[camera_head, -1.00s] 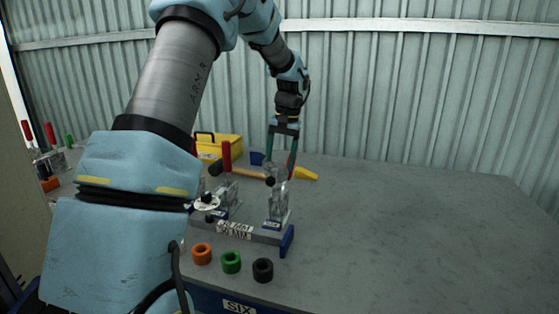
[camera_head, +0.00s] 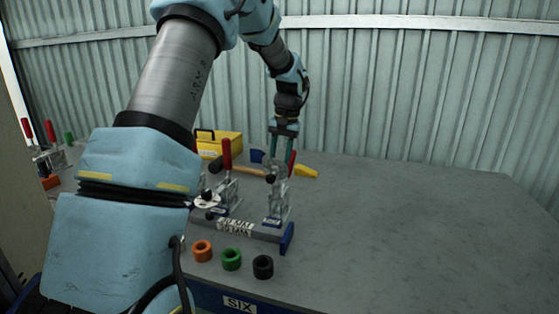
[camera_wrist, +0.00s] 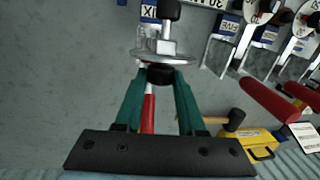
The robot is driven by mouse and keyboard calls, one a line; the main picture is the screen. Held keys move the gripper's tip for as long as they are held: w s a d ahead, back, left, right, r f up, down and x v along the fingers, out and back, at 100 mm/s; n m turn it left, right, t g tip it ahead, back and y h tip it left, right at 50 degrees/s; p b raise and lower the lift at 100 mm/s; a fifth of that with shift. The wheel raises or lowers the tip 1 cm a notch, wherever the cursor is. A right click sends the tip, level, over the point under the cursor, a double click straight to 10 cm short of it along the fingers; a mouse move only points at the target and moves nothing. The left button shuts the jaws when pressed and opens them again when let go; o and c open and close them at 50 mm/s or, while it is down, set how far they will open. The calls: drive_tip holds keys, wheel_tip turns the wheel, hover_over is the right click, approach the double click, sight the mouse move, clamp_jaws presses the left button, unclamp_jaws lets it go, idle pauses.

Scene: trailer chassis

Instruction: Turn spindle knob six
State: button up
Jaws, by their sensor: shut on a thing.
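Spindle knob six is a small black knob (camera_wrist: 160,74) in front of a round grey disc (camera_wrist: 166,58) in the wrist view. My gripper (camera_wrist: 160,76) has its green fingers shut on this knob, one fingertip on each side. A blue-and-white "SIX" label (camera_wrist: 148,13) sits beyond the disc. In the head view my gripper (camera_head: 281,160) points down at the upper part of the rightmost clear upright fixture (camera_head: 279,205). A red handle (camera_wrist: 148,112) shows between the fingers in the wrist view, apart from the fingertips.
Other fixtures with dials and red levers (camera_head: 227,153) stand to the left on the same bar (camera_head: 288,238). A hammer (camera_head: 245,170) and a yellow toolbox (camera_head: 220,144) lie behind. Orange, green and black rings (camera_head: 263,267) sit in front. The table's right side (camera_head: 430,220) is clear.

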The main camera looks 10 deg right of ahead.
drive_tip(key=shift+d+y, duration=0.15)
drive_tip(key=shift+y, duration=0.15)
clamp_jaws()
drive_tip(key=t+y+b, duration=0.1)
drive_tip(key=y, duration=0.2)
drive_tip(key=shift+s+d+f+n+t+b, duration=0.2)
drive_tip(key=shift+d+n+t+b, duration=0.1)
drive_tip(key=shift+t+b, duration=0.1)
drive_tip(key=y, duration=0.1)
drive_tip(key=t+y+b, duration=0.1)
drive_tip(key=y, duration=0.1)
drive_tip(key=n+t+y+b, duration=0.1)
drive_tip(key=y, duration=0.1)
drive_tip(key=shift+d+f, duration=0.2)
drive_tip(key=shift+f, duration=0.1)
drive_tip(key=y+b, duration=0.1)
drive_tip(key=n+y+b, duration=0.1)
drive_tip(key=y, duration=0.1)
drive_tip(key=t+y+b, duration=0.1)
drive_tip(key=y, duration=0.1)
drive_tip(key=shift+d+f, duration=0.1)
drive_tip(key=shift+f, duration=0.25)
drive_tip(key=shift+n+y+b, duration=0.8)
drive_tip(key=shift+y+b, duration=0.35)
drive_tip(key=shift+y, duration=0.55)
drive_tip(key=o, duration=1)
unclamp_jaws()
drive_tip(key=shift+o, duration=0.2)
